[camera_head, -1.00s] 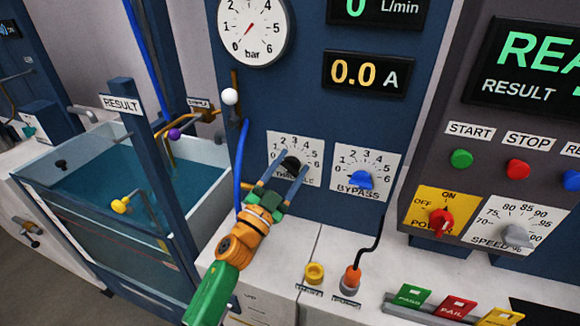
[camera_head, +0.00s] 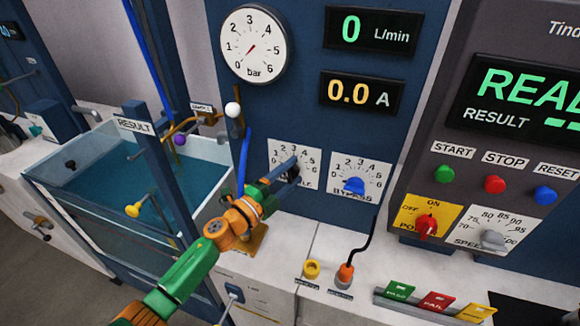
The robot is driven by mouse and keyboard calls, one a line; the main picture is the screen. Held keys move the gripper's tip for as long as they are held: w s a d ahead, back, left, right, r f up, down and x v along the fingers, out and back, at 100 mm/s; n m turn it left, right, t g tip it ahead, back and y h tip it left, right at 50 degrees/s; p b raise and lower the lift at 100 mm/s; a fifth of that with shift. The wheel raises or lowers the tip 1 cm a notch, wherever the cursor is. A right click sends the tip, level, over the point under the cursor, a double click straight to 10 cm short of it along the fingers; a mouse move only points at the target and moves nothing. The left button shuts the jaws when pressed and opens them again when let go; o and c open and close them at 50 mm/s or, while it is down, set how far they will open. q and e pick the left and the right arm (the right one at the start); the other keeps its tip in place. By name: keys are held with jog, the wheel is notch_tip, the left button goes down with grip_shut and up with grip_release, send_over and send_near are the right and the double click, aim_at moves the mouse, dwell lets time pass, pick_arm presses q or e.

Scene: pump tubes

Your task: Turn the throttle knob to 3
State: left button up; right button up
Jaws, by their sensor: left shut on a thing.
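The throttle dial plate (camera_head: 309,156) is white with printed numbers, on the blue panel; my gripper covers its lower left and part of its label. The black throttle knob (camera_head: 293,174) shows only in part. My left gripper (camera_head: 288,170) comes in from the lower left and is shut on the knob, its fingers tilted up to the right. The knob's pointer is hidden, so I cannot tell its setting. My right gripper is not in view.
The blue bypass knob (camera_head: 354,186) sits just right of the throttle dial. The flow display (camera_head: 372,31) reads 0 and the current display (camera_head: 361,94) reads 0.0. A water tank (camera_head: 75,187) stands at left.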

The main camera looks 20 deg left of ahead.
aim_at(287, 177)
pick_arm(q)
jog(key=shift+r+m+g+p, duration=0.15)
jog(key=shift+m+g+p, duration=0.15)
jog(key=shift+m+p, duration=0.6)
jog(key=o, duration=1.4)
jog(key=shift+w, duration=0.1)
jog(key=shift+f, duration=0.2)
jog(key=b+v, duration=0.1)
jog(key=v, duration=0.5)
jog(key=shift+s+a, duration=0.2)
jog(key=shift+s, duration=0.15)
jog(key=shift+s+r, duration=0.1)
jog(key=shift+s, duration=0.05)
